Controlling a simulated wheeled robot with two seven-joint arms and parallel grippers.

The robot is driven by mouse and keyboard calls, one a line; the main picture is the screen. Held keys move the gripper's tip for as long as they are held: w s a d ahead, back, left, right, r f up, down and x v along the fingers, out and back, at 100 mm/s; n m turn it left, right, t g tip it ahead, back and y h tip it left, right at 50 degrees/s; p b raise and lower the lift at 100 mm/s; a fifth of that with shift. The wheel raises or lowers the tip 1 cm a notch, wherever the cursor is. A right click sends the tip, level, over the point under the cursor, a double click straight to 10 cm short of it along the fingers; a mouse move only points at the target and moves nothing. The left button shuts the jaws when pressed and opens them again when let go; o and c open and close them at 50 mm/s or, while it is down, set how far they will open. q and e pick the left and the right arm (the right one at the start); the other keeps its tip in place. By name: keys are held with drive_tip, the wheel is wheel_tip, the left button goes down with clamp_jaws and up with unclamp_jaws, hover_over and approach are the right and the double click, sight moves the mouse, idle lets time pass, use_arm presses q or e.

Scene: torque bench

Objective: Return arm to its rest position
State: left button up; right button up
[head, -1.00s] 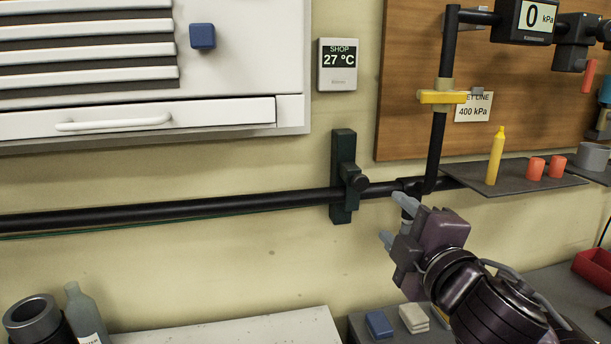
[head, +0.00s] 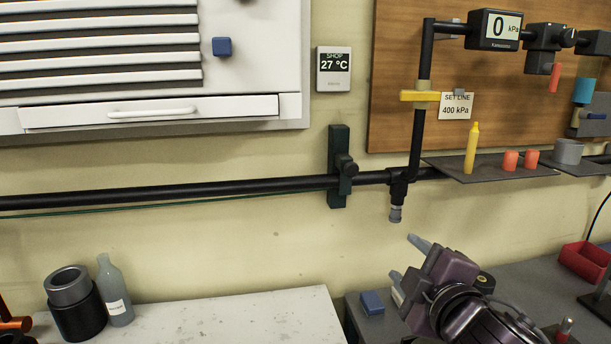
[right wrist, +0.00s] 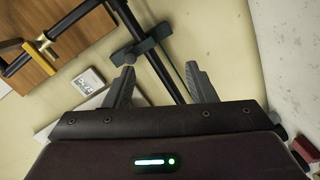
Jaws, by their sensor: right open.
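My right gripper (head: 406,268) is in the lower right of the head view, below the grey-tipped pipe stub (head: 396,212). Its two grey fingers are spread apart with nothing between them, clear of the pipe and wall. The open fingers also show in the right wrist view (right wrist: 160,72), where the black pipe runs behind them. My left gripper is not in view.
A blue block (head: 371,302) lies on the bench close to the gripper. A grey bottle (head: 116,290) and a dark cylinder (head: 78,308) stand at lower left. A shelf (head: 485,168) holds a yellow tube (head: 471,148). A red bin (head: 583,262) is at right.

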drive_tip(key=s+d+f+m+g+h, duration=0.1)
drive_tip(key=s+f+m+g, duration=0.3)
drive_tip(key=f, duration=0.6)
drive_tip(key=s+d+f+m+g+h, duration=0.1)
drive_tip(key=s+d+f+m+g, duration=0.2)
drive_tip(key=f, duration=0.8)
drive_tip(key=s+f+m+g, duration=0.55)
drive_tip(key=s+f, duration=0.45)
drive_tip(key=s, duration=0.3)
drive_tip(key=s+f+g, duration=0.2)
drive_tip(key=s+f, duration=0.1)
drive_tip(key=f, duration=3.1)
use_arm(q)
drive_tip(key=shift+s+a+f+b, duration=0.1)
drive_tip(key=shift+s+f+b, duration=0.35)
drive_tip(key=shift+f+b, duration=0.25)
use_arm(e)
drive_tip(key=s+d+f, duration=0.3)
drive_tip(key=s+f, duration=1.3)
drive_tip(key=s, duration=0.2)
drive_tip(key=shift+s, duration=0.25)
drive_tip(key=shift+g, duration=0.25)
